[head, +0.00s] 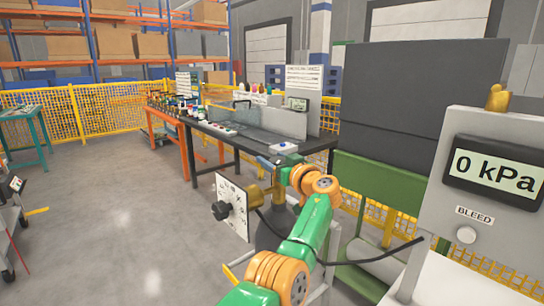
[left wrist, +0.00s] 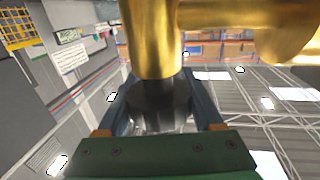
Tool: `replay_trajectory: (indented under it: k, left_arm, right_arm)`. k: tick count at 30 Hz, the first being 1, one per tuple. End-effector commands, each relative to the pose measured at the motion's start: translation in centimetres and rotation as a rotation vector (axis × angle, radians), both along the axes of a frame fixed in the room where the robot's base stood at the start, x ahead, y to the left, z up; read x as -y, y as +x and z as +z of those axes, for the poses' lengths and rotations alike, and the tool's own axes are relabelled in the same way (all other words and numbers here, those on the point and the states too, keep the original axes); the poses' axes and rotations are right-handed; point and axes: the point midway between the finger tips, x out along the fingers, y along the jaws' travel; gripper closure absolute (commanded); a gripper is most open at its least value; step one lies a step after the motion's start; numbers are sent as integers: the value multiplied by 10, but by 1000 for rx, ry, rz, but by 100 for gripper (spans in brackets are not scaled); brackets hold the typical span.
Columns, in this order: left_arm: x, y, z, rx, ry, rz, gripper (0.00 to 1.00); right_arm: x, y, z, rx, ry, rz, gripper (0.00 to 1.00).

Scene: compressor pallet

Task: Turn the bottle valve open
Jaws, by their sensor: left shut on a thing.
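A dark gas bottle (head: 272,232) stands in a frame, partly hidden behind my left arm. Its brass valve (head: 256,193) shows above it, and a white marked plate (head: 234,205) with a black knob (head: 221,211) faces left. My left gripper (head: 268,164) is at the top of the valve. In the left wrist view, the gripper (left wrist: 162,105) is shut on a dark valve knob (left wrist: 160,98) at the end of the brass body (left wrist: 152,40). The head view does not show the gripped knob clearly. My right gripper is not in view.
A grey panel (head: 455,150) at the right has a display (head: 495,172) reading 0 kPa and a BLEED button (head: 466,235). A black hose (head: 355,260) runs between valve and panel.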

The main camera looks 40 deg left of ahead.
Motion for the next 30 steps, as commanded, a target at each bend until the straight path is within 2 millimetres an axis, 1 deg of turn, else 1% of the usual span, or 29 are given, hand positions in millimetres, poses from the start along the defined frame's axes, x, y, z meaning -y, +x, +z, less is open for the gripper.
replay_trajectory:
  k: [1, 4, 9, 19, 20, 21, 23, 30]
  left_arm:
    - [0, 0, 7, 0, 8, 8, 88]
    - [-2, -4, 5, 2, 13, 34, 88]
    - [-4, -8, 3, 5, 17, 58, 88]
    - [-5, -8, 2, 4, 16, 61, 88]
    - [-5, -8, 2, 4, 16, 61, 30]
    - [-5, -8, 2, 4, 16, 61, 19]
    - [-5, -8, 1, 4, 15, 61, 3]
    - [-5, -8, 1, 4, 15, 62, 3]
  right_arm:
    - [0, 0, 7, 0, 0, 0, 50]
    - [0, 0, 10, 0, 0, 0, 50]
    - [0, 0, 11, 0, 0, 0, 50]
    - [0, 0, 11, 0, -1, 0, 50]
    - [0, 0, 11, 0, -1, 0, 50]
    - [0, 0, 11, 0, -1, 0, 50]
    - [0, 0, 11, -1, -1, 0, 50]
    - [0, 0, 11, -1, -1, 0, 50]
